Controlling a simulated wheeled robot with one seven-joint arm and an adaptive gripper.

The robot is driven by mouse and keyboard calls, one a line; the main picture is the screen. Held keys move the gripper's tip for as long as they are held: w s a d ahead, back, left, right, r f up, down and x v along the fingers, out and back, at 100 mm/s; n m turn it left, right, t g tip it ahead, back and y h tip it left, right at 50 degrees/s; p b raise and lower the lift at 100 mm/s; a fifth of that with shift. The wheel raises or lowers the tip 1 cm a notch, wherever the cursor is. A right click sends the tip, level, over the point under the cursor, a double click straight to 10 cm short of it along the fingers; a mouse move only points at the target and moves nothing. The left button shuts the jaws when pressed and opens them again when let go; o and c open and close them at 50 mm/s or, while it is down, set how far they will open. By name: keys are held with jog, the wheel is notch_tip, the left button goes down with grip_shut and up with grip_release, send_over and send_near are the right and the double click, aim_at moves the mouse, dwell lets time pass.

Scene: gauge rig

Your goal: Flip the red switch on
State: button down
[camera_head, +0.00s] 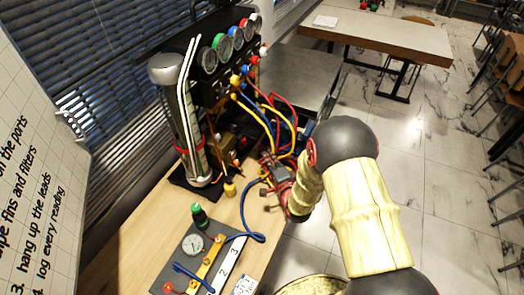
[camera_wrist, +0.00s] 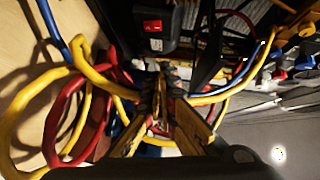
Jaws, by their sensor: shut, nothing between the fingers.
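The red switch (camera_wrist: 153,26) sits in a dark housing at the top of the wrist view, left of centre. I cannot pick it out in the head view. My gripper (camera_wrist: 161,84) is shut and empty, its dark fingertips together below the switch in that picture. The fingertips look apart from the switch, though the depth between them is hard to judge. In the head view my gripper (camera_head: 265,178) is by the table's right edge, in front of the gauge rig (camera_head: 228,85). Coloured cables partly hide the rig's lower part.
Yellow cables (camera_wrist: 40,93), red cables (camera_wrist: 58,112) and blue cables loop around my gripper. A metal cylinder (camera_head: 180,115) stands left of the rig.

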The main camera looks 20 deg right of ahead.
aim_at(245, 142)
jog(key=w+a+f+b, duration=0.1)
jog(key=w+a+f, duration=0.1)
jog(key=w, duration=0.9)
jog(key=shift+w+a+b, duration=0.25)
jog(key=shift+w+b, duration=0.05)
jog(key=shift+b, duration=0.05)
jog(key=shift+w+a+n+g+p, duration=0.25)
jog(key=shift+w+n+g+p, duration=0.15)
jog(key=shift+g, duration=0.2)
jog(key=shift+r, duration=0.1)
